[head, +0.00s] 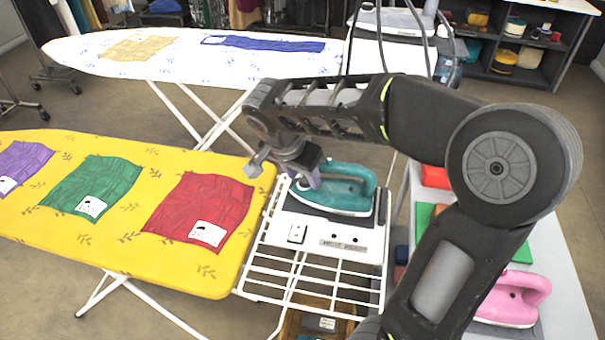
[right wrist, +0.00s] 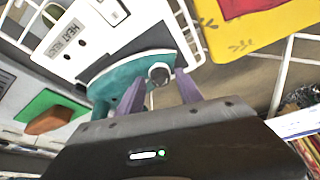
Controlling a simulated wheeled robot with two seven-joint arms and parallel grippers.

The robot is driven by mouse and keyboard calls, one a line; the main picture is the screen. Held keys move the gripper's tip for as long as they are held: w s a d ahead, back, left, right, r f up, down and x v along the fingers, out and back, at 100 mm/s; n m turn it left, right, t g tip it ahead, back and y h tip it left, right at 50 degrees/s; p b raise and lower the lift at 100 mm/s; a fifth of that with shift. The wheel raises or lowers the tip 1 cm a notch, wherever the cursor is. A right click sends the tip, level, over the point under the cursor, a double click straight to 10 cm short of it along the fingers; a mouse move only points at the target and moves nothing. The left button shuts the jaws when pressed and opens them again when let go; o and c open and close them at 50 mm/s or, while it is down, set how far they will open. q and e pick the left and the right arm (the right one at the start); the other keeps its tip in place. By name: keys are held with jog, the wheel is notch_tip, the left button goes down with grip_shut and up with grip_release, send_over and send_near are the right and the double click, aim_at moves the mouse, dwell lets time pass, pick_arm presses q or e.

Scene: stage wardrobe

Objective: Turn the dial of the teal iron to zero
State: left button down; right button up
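The teal iron (head: 343,196) rests on the white rest plate at the end of the yellow ironing board. It also shows in the right wrist view (right wrist: 118,82). Its round grey dial (right wrist: 160,73) shows in the right wrist view, close ahead of my right gripper. My right gripper (right wrist: 159,88) has two purple fingers, one on either side of the dial, with visible gaps between them and it. In the head view the right gripper (head: 312,178) is at the left end of the iron, which hides the dial there. My left gripper is in neither view.
The yellow ironing board (head: 120,245) carries purple, green and red cloths. The white rest plate (head: 350,252) has a wire rack below. A pink iron (head: 512,300) stands on the side table at right. A white ironing board (head: 110,65) and a large iron unit stand behind.

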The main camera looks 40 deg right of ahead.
jog(key=shift+o, duration=0.4)
jog(key=v, duration=0.7)
jog(key=shift+r, duration=0.4)
jog(key=shift+s+a, duration=0.1)
